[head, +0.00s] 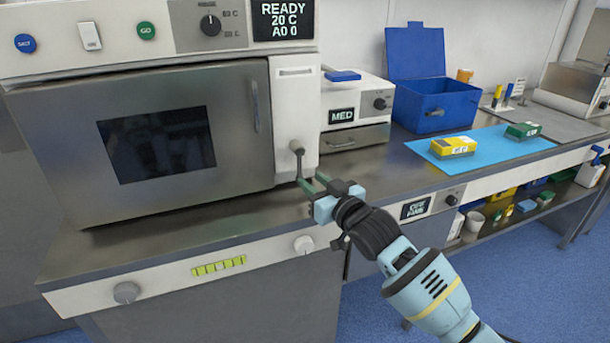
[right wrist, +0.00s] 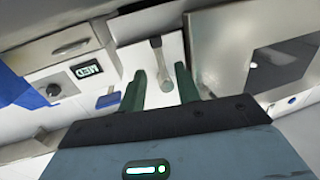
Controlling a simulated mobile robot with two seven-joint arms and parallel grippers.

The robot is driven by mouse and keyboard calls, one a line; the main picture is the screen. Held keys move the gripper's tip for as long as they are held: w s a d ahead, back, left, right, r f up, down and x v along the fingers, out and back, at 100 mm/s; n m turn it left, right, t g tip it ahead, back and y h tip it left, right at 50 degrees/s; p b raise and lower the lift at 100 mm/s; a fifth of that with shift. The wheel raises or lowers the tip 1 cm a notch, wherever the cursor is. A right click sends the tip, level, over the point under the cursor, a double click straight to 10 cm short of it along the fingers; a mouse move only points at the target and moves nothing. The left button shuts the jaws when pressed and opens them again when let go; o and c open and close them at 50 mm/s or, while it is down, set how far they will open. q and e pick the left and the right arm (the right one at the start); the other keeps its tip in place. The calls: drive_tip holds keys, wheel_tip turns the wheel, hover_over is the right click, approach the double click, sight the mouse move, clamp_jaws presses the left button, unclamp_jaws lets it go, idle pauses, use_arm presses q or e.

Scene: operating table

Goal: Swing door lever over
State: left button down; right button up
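The door lever (head: 298,158) is a grey handle on the white panel (head: 295,100) right of the steel oven door (head: 60,130). In the head view it hangs down from its pivot. My right gripper (head: 311,181) is at the lever's lower end, its two green fingers apart. In the right wrist view the lever (right wrist: 161,62) shows between the open fingers (right wrist: 160,76), with space on both sides; I cannot tell whether either finger touches it. The door looks closed. My left gripper is not in view.
A white unit with a MED display (head: 341,115) stands just right of the panel. A blue open box (head: 435,105) and a blue mat (head: 485,155) with a yellow box (head: 453,146) and a green box (head: 523,130) are farther right. The steel counter (head: 200,218) is clear before the oven.

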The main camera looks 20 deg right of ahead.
sight(300, 171)
drive_tip(key=shift+x, duration=2.2)
clamp_jaws()
